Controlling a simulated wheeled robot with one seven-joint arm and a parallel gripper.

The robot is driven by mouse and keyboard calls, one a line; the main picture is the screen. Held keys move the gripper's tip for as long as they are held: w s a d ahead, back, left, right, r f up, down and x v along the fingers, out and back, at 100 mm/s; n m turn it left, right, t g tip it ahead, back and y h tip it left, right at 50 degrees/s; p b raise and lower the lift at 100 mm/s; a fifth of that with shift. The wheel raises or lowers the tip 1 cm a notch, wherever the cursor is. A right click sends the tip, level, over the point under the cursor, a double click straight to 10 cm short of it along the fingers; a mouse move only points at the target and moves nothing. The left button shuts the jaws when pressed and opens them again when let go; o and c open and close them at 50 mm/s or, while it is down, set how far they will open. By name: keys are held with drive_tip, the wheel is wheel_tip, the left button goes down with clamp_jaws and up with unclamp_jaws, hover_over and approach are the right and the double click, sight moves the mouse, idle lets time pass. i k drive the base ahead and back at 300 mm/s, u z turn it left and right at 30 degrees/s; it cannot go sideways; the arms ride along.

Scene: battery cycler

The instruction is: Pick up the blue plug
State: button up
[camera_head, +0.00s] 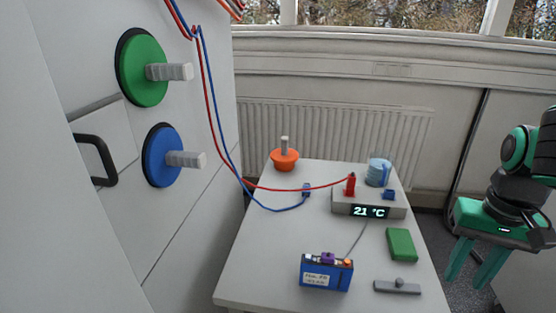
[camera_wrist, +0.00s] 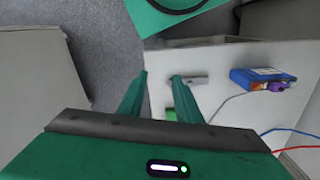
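The blue plug (camera_head: 306,190) lies on the table at the end of a blue cable, left of the grey device with the display (camera_head: 342,208). A blue socket-like piece (camera_head: 388,194) sits on that device. My gripper (camera_head: 465,282) is off the table's right side, pointing down, apart from the plug. It is open and empty; its spread fingers also show in the wrist view (camera_wrist: 160,76). The wrist view shows parts of the blue and red cables, but I cannot make out the blue plug there.
A red plug (camera_head: 350,186) stands in the device. A blue battery box (camera_head: 326,273), a green block (camera_head: 401,244), a grey knobbed bar (camera_head: 397,287), an orange knobbed piece (camera_head: 284,159) and a light-blue cylinder (camera_head: 378,172) are on the table (camera_head: 255,262). A cabinet wall stands left; cables hang over the table.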

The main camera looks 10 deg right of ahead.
sight(307, 185)
drive_tip(key=u, duration=1.6)
drive_tip(key=k, duration=1.35)
drive_tip(key=z, duration=1.15)
drive_tip(key=i, duration=1)
drive_tip(key=u, duration=0.05)
